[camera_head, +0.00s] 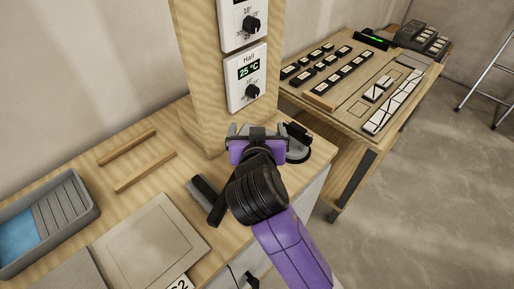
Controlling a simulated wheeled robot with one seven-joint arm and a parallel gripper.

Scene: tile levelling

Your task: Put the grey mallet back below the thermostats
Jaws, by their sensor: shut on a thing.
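My gripper (258,132) is above the bench at the foot of the wooden post, below the thermostats. It is shut on a dark thing, mostly hidden by my gripper and wrist; I cannot tell whether it is the grey mallet. A tool with a grey block and a dark bar (204,189) lies on the bench left of my wrist. Its full shape is partly covered. The upper thermostat (243,20) and the lower one, marked Hall and 25 °C (246,77), are on the post.
Two wooden strips (145,170), a grey tray (88,213) with blue inside and a beige tile (150,240) lie left. A second table (345,112) holds dark blocks and white tiles. A ladder (490,85) stands far right.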

